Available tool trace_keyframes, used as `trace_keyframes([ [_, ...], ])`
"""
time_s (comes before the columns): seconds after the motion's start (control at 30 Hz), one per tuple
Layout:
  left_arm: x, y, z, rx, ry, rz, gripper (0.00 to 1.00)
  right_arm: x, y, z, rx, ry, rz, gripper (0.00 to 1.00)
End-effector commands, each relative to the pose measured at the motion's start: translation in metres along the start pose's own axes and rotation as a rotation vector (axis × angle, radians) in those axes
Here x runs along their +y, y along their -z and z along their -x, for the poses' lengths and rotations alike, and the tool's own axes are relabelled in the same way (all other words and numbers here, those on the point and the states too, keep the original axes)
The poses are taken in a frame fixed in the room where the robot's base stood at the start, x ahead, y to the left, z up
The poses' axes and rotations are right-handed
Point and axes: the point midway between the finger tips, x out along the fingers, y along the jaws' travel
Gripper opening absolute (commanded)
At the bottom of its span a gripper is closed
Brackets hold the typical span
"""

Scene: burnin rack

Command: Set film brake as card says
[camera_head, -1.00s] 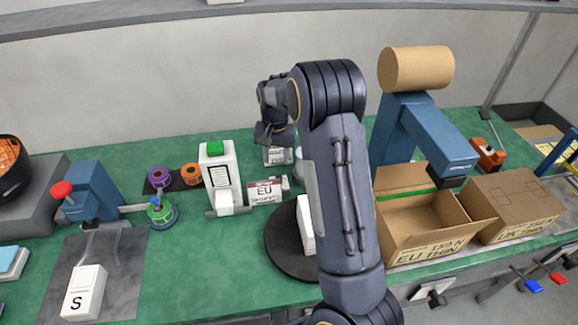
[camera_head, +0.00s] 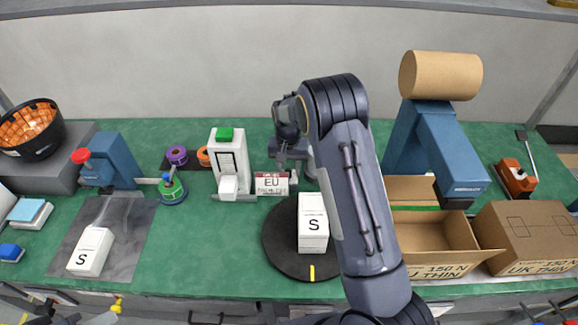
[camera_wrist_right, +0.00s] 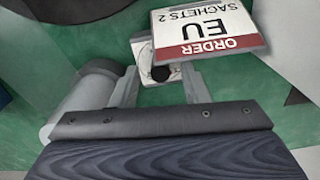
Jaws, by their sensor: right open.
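The order card (camera_head: 272,184) stands at the middle of the bench; in the right wrist view the card (camera_wrist_right: 210,28) reads ORDER, EU, SACHETS 2. Beside it in the wrist view is a small pale block with a black knob (camera_wrist_right: 160,73); I cannot tell if this is the film brake. A grey cylinder (camera_wrist_right: 85,92) lies beside the left finger. My left gripper is not in view.
A black turntable (camera_head: 275,245) carries a white box marked S (camera_head: 313,222). A white device with a green top (camera_head: 229,165) stands left of the card. The open EU THIN carton (camera_head: 435,270) and blue press (camera_head: 450,160) stand right of my arm.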

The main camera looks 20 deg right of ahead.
Motion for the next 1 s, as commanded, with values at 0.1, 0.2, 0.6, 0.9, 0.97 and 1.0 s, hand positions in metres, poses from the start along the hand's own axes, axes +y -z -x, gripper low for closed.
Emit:
trace_keyframes([
  [0.1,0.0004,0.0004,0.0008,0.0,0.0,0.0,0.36,-0.0001,0.0001,-0.0046,0.001,0.001,0.0,0.42],
  [0.2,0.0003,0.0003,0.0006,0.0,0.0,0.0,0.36,-0.0001,0.0002,-0.0052,0.001,0.001,0.0,0.42],
  [0.6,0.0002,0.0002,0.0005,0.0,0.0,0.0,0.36,0.0,0.0001,-0.0049,0.001,0.001,0.0,0.05],
  [0.9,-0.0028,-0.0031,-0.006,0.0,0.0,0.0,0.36,-0.0003,0.0001,-0.0068,0.001,0.001,-0.14,0.0],
  [0.97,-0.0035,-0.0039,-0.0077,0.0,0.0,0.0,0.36,-0.0005,0.0,-0.0065,0.001,0.0,-0.211,0.0],
  [1.0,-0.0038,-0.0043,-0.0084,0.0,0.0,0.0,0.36,-0.0004,0.0001,-0.0062,0.0,0.0,-0.256,0.0],
])
